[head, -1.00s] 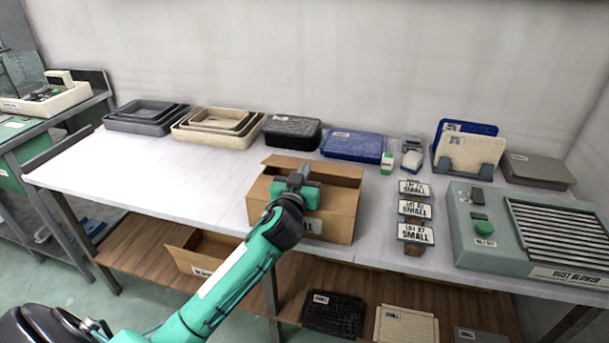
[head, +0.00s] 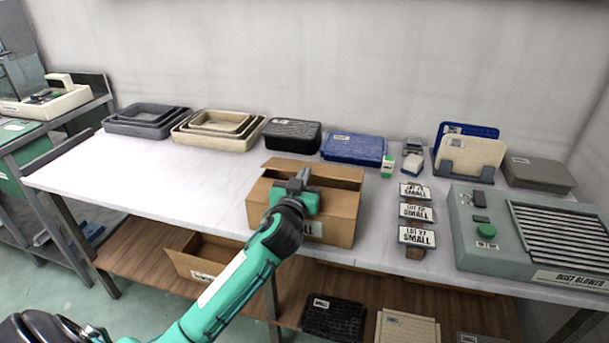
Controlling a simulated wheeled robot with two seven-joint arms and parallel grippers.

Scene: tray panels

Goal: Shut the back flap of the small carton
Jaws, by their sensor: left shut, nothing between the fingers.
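The small carton (head: 337,216) is a brown cardboard box near the front edge of the white table. Its back flap (head: 312,168) stands up, tilted, along the far side. My left gripper (head: 300,178) is over the carton, in front of the back flap, with its fingers shut and empty. My left arm comes in from the lower left and hides part of the carton's front and left side. Whether the fingers touch the flap I cannot tell. My right gripper is not in view.
Lot signs (head: 416,212) stand close right of the carton, then a dust blower (head: 480,240). A black tray (head: 292,134) and blue tray (head: 353,147) lie behind. The table's left part is clear. Another open carton (head: 200,262) sits on the lower shelf.

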